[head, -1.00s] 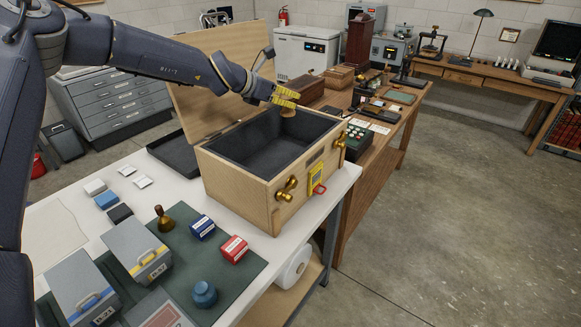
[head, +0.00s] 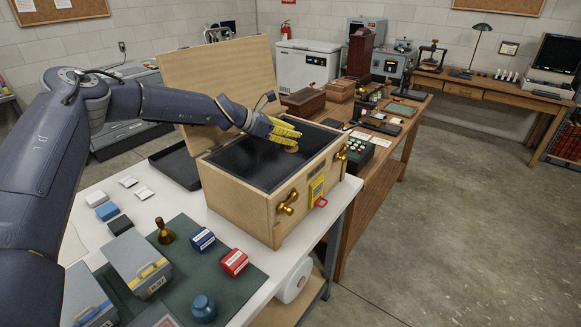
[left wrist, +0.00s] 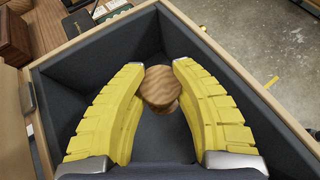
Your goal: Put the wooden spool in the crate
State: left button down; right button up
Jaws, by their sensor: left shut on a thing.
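The wooden spool (left wrist: 160,86) is held between the yellow fingertips of my left gripper (left wrist: 159,72) in the left wrist view. In the head view the spool (head: 291,149) shows partly, just past the fingers of my left gripper (head: 286,135). The crate (head: 240,197) is a pale wooden box with a dark grey lining, and its lid (head: 222,80) stands open at the back. My left gripper and the spool are over the crate's opening, near its far right part. I cannot tell how far the spool is above the crate's floor. My right gripper is not in view.
The crate stands on a white table. In front of it on a green mat (head: 182,262) are a brass bell (head: 165,231), a blue box (head: 202,240), a red box (head: 234,262) and a blue jar (head: 203,307). A wooden bench with several items stands behind at right.

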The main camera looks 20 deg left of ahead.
pick_arm(q)
notch_tip(320, 180, down, 12)
jog(key=shift+r, duration=0.1)
dwell(0.5)
jog(key=c, duration=1.1)
grip_release()
jog(key=shift+v, duration=3.75)
